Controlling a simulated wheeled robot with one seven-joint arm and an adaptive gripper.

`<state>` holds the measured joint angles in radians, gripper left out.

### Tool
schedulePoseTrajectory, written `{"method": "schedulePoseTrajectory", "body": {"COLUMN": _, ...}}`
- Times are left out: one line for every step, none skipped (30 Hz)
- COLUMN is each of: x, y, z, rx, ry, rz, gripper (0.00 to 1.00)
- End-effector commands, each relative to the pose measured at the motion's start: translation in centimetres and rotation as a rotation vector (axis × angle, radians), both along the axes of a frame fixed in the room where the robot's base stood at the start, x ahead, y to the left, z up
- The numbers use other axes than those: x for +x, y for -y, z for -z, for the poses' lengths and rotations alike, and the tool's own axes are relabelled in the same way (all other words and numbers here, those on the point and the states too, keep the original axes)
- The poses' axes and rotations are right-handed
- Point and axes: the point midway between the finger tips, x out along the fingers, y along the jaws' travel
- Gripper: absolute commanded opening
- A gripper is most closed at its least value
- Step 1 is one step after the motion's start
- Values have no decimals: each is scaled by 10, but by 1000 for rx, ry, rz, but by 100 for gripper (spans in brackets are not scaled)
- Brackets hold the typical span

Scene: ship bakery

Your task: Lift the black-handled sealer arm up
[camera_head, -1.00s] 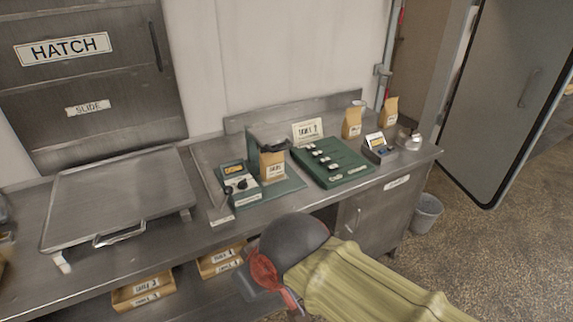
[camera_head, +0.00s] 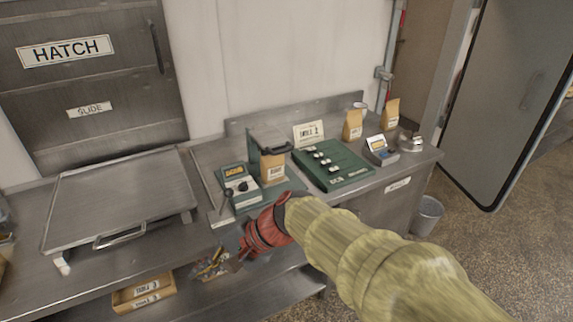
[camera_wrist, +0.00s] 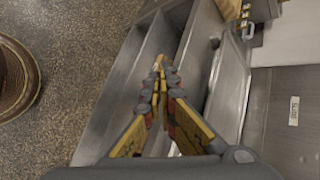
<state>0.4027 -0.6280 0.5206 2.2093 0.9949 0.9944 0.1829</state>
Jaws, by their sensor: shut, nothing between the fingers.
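The green sealer (camera_head: 273,182) stands on the steel counter, with a kraft paper bag (camera_head: 274,169) upright in it. A dark arm with a black handle (camera_head: 280,149) lies low across the top of the bag; its exact tilt is too small to tell. Beside it on the left is a green control box (camera_head: 239,186) with a black knob. My gripper (camera_head: 212,264) is in front of and below the counter's front edge, apart from the sealer. In the wrist view its yellow-and-grey fingers (camera_wrist: 160,66) meet at the tips, shut and empty. The sealer is not in the wrist view.
A green tray (camera_head: 334,165) with several small pieces, a small scale (camera_head: 380,151) and more bags stand right of the sealer. A steel press-like plate (camera_head: 120,200) is at left. A lower shelf holds a label box (camera_head: 144,295). A bin (camera_head: 427,215) stands on the floor.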

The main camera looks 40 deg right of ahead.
Motion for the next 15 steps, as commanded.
{"method": "schedulePoseTrajectory", "body": {"x": 14, "y": 9, "z": 1, "rx": 80, "ry": -13, "rz": 78, "gripper": 0}}
{"method": "schedulePoseTrajectory", "body": {"x": 22, "y": 15, "z": 0, "rx": 131, "ry": -16, "rz": 124, "gripper": 0}}
{"method": "schedulePoseTrajectory", "body": {"x": 33, "y": 22, "z": -1, "rx": 197, "ry": -19, "rz": 186, "gripper": 0}}
{"method": "schedulePoseTrajectory", "body": {"x": 42, "y": 30, "z": -1, "rx": 248, "ry": -22, "rz": 232, "gripper": 0}}
{"method": "schedulePoseTrajectory", "body": {"x": 50, "y": 38, "z": -2, "rx": 299, "ry": -23, "rz": 281, "gripper": 0}}
{"method": "schedulePoseTrajectory", "body": {"x": 61, "y": 49, "z": -2, "rx": 365, "ry": -22, "rz": 343, "gripper": 0}}
{"method": "schedulePoseTrajectory", "body": {"x": 68, "y": 59, "z": -3, "rx": 413, "ry": -20, "rz": 391, "gripper": 0}}
{"method": "schedulePoseTrajectory", "body": {"x": 76, "y": 70, "z": -3, "rx": 463, "ry": -18, "rz": 440, "gripper": 0}}
{"method": "schedulePoseTrajectory", "body": {"x": 85, "y": 85, "z": -3, "rx": 530, "ry": -12, "rz": 503, "gripper": 0}}
{"method": "schedulePoseTrajectory", "body": {"x": 91, "y": 98, "z": -2, "rx": 579, "ry": -8, "rz": 551, "gripper": 0}}
{"method": "schedulePoseTrajectory", "body": {"x": 98, "y": 111, "z": -2, "rx": 629, "ry": -1, "rz": 600, "gripper": 0}}
{"method": "schedulePoseTrajectory", "body": {"x": 104, "y": 130, "z": 0, "rx": 692, "ry": 9, "rz": 665, "gripper": 0}}
{"method": "schedulePoseTrajectory", "body": {"x": 109, "y": 145, "z": 1, "rx": 740, "ry": 19, "rz": 713, "gripper": 0}}
{"method": "schedulePoseTrajectory", "body": {"x": 113, "y": 160, "z": 3, "rx": 789, "ry": 28, "rz": 763, "gripper": 0}}
{"method": "schedulePoseTrajectory", "body": {"x": 117, "y": 182, "z": 5, "rx": 854, "ry": 44, "rz": 828, "gripper": 0}}
